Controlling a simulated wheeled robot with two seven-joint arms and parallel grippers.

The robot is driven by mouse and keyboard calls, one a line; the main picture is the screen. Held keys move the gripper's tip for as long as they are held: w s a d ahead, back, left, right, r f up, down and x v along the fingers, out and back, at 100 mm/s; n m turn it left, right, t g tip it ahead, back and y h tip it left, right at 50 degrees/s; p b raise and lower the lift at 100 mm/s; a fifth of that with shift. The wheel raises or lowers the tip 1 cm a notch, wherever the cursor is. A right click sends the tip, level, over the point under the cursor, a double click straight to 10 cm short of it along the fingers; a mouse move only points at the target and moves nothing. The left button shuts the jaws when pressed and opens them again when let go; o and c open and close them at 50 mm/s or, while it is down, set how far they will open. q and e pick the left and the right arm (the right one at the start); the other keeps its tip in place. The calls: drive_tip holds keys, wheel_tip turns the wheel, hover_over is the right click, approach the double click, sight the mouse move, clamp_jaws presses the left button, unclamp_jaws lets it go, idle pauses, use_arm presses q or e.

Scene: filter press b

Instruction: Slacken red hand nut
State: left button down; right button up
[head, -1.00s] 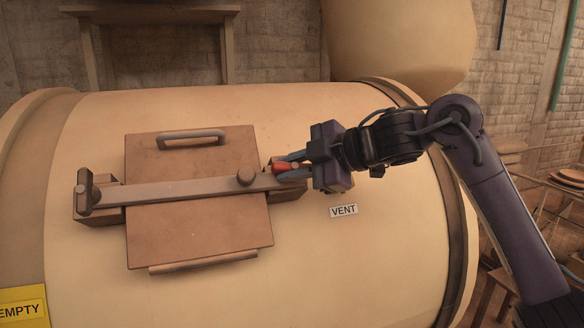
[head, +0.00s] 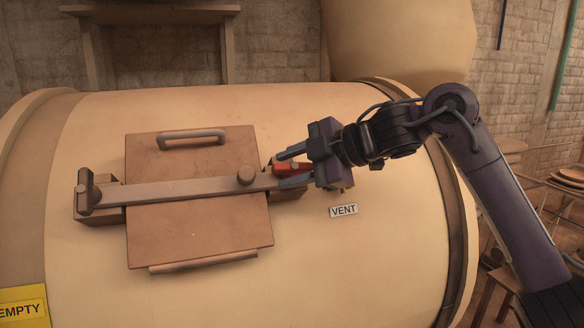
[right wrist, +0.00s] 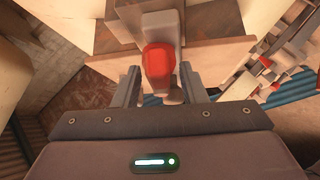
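The red hand nut (head: 287,168) sits at the right end of the grey bar (head: 200,188) that crosses the brown hatch plate (head: 200,228) on the large cream drum. My right gripper (head: 288,166) is open, with its fingers spread above and below the nut in the head view. In the right wrist view the red nut (right wrist: 159,60) lies just ahead of and between the two apart fingertips (right wrist: 160,84), touching neither that I can see. My left gripper is in neither view.
A grey handle (head: 191,138) is on the plate's upper part. A VENT label (head: 343,211) is below my right gripper. The drum surface right of the plate is otherwise clear.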

drive_tip(key=shift+s+d+r+b, duration=0.1)
drive_tip(key=shift+s+d+b, duration=0.05)
drive_tip(key=shift+d+b, duration=0.35)
drive_tip(key=b+v, duration=0.2)
drive_tip(key=v, duration=0.4)
drive_tip(key=shift+s+d+r, duration=0.2)
drive_tip(key=shift+r, duration=0.1)
